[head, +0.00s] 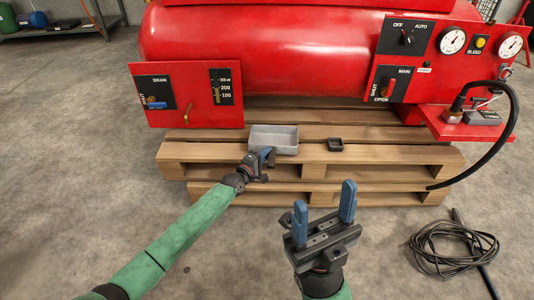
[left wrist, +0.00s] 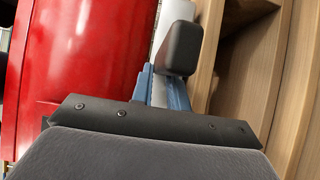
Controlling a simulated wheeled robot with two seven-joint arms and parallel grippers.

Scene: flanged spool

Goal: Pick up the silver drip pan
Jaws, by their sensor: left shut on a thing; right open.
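The silver drip pan (head: 273,136) is a shallow grey rectangular tray at the front edge of the wooden pallet, below the red tank. In the left wrist view a pale grey strip of the pan (left wrist: 161,24) shows behind the fingers. My left gripper (head: 267,156) is shut on the pan's near wall; its fingers show in the left wrist view (left wrist: 170,85). I cannot tell whether the pan is clear of the pallet. My right gripper (head: 324,208) is open and empty, fingers pointing up, in front of the pallet.
The wooden pallet (head: 400,155) carries the red tank (head: 290,45) and its drain panel (head: 188,98). A small black tray (head: 335,144) sits right of the pan. A coiled black cable (head: 450,248) lies on the floor at right.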

